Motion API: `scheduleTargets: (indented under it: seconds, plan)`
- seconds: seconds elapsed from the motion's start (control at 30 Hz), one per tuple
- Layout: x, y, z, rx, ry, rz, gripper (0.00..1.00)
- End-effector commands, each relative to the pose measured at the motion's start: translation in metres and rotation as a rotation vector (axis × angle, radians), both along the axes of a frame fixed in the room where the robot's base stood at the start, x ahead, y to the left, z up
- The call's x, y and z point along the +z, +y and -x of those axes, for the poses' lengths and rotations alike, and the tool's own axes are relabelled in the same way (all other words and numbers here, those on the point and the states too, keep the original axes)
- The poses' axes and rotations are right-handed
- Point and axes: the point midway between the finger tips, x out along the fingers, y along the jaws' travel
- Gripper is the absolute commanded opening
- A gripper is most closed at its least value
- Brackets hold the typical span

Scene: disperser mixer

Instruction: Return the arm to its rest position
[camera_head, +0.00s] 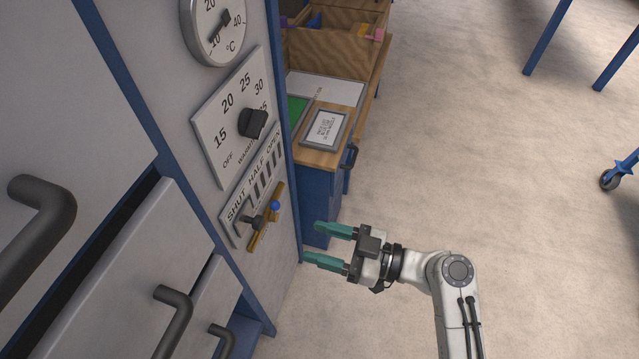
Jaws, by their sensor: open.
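My gripper (328,246) is in the lower middle of the head view. Its two teal fingers are spread apart and point left, with nothing between them. The fingertips are close to the blue-edged right side of the grey cabinet (270,290); I cannot tell whether they touch it. My white arm reaches in from the bottom edge, right of centre, and bends left at a round joint.
The cabinet front carries a dial thermometer (218,28), a temperature knob (253,123), a shut/half/open slider (254,220) and dark handles (172,318). Behind stands a wooden-topped bench (312,156) with a framed card (326,129). Open floor (470,150) lies to the right.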

Motion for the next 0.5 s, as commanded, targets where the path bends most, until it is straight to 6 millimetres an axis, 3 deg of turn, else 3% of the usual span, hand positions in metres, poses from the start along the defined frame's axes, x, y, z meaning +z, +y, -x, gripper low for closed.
scheduleTargets:
  seconds: [0.27,0.37,0.5]
  plan:
    - [-0.003,-0.002,0.004,0.0,0.024,0.023,0.56]
    - [-0.016,-0.012,0.016,-0.007,0.117,0.108,0.56]
    - [-0.046,-0.043,0.049,-0.062,0.354,0.306,0.56]
